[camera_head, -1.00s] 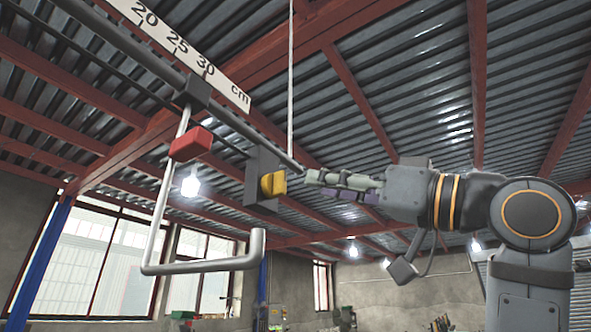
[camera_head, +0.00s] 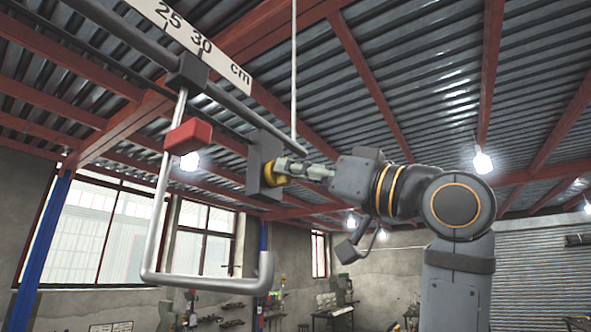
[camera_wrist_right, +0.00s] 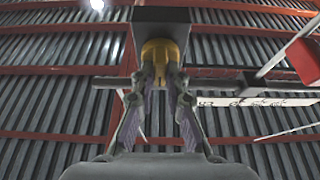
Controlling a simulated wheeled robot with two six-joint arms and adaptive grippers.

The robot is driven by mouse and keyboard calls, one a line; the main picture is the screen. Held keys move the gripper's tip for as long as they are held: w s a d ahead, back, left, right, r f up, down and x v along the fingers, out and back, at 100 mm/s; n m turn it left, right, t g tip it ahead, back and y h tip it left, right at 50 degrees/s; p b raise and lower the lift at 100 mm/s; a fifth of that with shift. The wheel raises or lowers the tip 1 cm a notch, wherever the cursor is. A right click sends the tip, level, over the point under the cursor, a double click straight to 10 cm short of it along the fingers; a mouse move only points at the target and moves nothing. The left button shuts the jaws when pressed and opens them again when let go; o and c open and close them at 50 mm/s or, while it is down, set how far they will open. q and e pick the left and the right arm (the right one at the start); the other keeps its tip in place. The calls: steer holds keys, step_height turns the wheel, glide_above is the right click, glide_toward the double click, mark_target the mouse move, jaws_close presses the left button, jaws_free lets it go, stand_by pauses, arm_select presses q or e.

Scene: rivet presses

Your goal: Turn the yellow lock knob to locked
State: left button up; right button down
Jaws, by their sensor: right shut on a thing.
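The yellow lock knob (camera_head: 271,174) sits on a dark grey block on the overhead rail. In the right wrist view the knob (camera_wrist_right: 161,52) is at the top centre, between the fingertips. My right gripper (camera_head: 285,168) reaches in from the right and is shut on the knob, its fingers on both sides of it; it also shows in the right wrist view (camera_wrist_right: 160,82). The fingers hide part of the knob. My left gripper is in neither current view.
A bent grey metal handle (camera_head: 208,284) hangs left of the knob, with a red block (camera_head: 188,137) on its upright. A white centimetre scale (camera_head: 196,40) runs along the rail (camera_head: 232,104). Open air lies below and right of my right arm.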

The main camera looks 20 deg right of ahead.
stand_by(0.3)
steer(key=shift+s+a+r+m+h+b, duration=0.1)
steer(key=shift+m+h+b, duration=1.1)
steer(key=shift+m, duration=2.55)
steer(key=shift+w+d+f+m+h+b, duration=0.1)
steer(key=shift+m+h+b, duration=0.45)
steer(key=shift+m+h, duration=2.25)
steer(key=shift+s+a+r+m+h+b, duration=0.1)
steer(key=shift+m+h+b, duration=0.65)
steer(key=shift+m, duration=3.9)
steer(key=c, duration=1.4)
jaws_free()
steer(key=v, duration=0.7)
steer(key=shift+s+d, duration=0.15)
steer(key=shift+d, duration=0.05)
